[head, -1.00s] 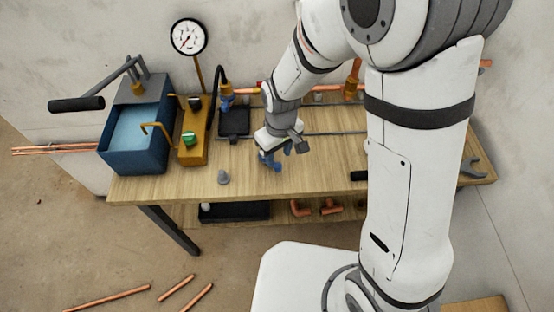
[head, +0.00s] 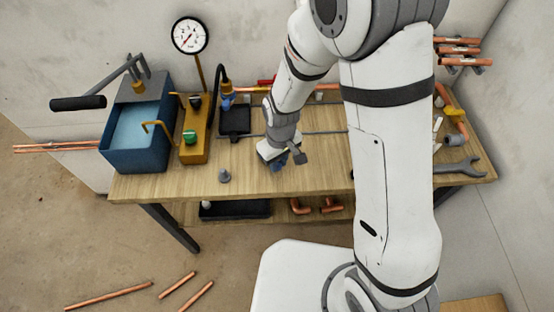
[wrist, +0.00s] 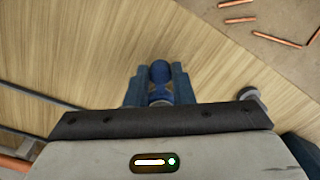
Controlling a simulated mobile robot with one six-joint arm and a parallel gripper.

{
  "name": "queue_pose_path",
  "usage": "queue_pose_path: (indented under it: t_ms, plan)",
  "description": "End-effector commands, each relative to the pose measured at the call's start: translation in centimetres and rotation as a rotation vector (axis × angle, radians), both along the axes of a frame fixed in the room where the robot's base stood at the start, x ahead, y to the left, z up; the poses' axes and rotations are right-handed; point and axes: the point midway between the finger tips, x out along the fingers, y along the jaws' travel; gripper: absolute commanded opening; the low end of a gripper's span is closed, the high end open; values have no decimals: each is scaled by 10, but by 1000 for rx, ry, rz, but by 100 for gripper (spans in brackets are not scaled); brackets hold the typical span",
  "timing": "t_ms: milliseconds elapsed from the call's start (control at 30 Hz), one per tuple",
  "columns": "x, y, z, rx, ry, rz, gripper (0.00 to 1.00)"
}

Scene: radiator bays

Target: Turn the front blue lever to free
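My gripper (head: 280,165) is low over the middle of the bench, near its front edge. In the wrist view its two blue fingers (wrist: 159,85) stand apart, one on each side of a small blue rounded piece (wrist: 159,72), perhaps the blue lever. I cannot tell whether they press on it. In the head view my wrist hides whatever is under the fingers, so the lever's angle and its valve body are not clear. Another blue fitting (head: 227,100) shows further back, at the end of a black hose.
A wrench (head: 460,166) lies at the right. Copper pipes (head: 108,297) lie on the floor.

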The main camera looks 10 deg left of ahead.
Motion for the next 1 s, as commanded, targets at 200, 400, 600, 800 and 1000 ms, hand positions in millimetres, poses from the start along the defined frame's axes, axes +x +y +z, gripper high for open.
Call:
queue_pose_path:
  t_ms: [200, 400, 600, 800, 1000]
  plan:
    - [0, 0, 0, 0, 0, -1, 2]
    - [0, 0, 0, 0, 0, -1, 0]
    - [1, 0, 0, 1, 0, -8, 0]
    - [3, -4, 0, 1, -1, -42, 0]
    - [3, -4, 0, 1, -1, -60, 0]
